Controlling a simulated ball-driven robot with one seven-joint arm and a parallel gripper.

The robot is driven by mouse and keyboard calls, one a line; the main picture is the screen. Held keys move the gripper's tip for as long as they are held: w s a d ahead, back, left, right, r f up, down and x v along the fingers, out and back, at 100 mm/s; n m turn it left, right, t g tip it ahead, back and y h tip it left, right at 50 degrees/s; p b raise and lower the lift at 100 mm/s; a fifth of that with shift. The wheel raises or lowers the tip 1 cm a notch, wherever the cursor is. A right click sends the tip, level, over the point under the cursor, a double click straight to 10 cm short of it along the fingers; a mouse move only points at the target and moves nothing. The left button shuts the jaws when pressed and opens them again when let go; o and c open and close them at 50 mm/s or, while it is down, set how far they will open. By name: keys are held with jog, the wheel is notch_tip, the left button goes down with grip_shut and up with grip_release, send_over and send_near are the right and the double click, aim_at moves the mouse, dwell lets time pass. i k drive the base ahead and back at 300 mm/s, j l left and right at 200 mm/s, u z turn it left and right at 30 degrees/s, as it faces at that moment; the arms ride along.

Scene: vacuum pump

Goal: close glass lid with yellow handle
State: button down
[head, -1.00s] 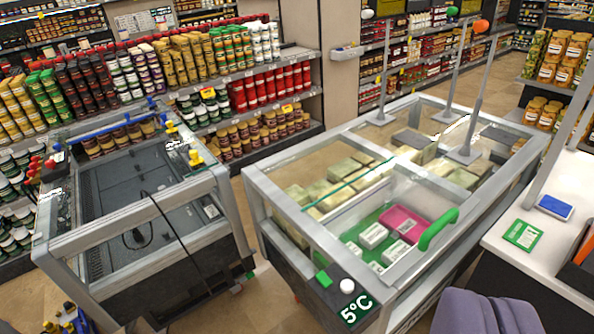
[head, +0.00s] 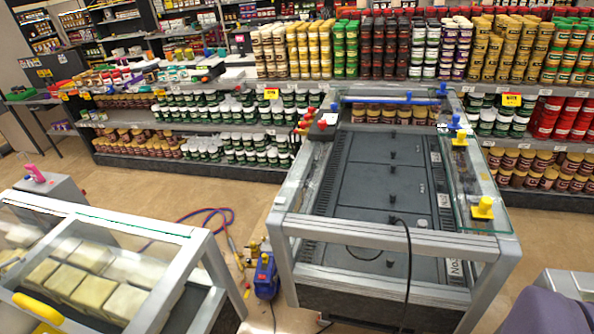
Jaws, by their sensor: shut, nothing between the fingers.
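The glass lid (head: 140,225) shows a thin green edge near the freezer's back rail. I cannot tell how far the lid is open. Pale packs (head: 95,255) lie inside, under the glass. My gripper is not in view; only a purple-grey part, probably mine, shows at the lower right.
A vacuum machine (head: 375,215) with a glass top and small yellow knobs (head: 483,207) stands at centre right. A blue pump (head: 266,275) and hoses lie on the floor between it and the freezer. Stocked shelves (head: 220,150) line the back. Brown floor (head: 150,192) is open behind the freezer.

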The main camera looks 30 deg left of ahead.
aim_at(45, 313)
jog(key=i+j+u, duration=0.1)
jog(key=i+u, duration=0.7)
jog(key=i+l+u, duration=0.1)
jog(key=i+u, duration=0.25)
jog(key=i+l+u, duration=0.25)
jog(key=i+u, duration=0.15)
jog(key=i+l+u, duration=0.1)
jog(key=i+u, duration=0.25)
jog(key=i+l+u, duration=0.2)
jog(key=u, duration=0.15)
jog(key=i+l+u, duration=0.4)
jog(key=k+j, duration=0.05)
jog(key=j, duration=0.05)
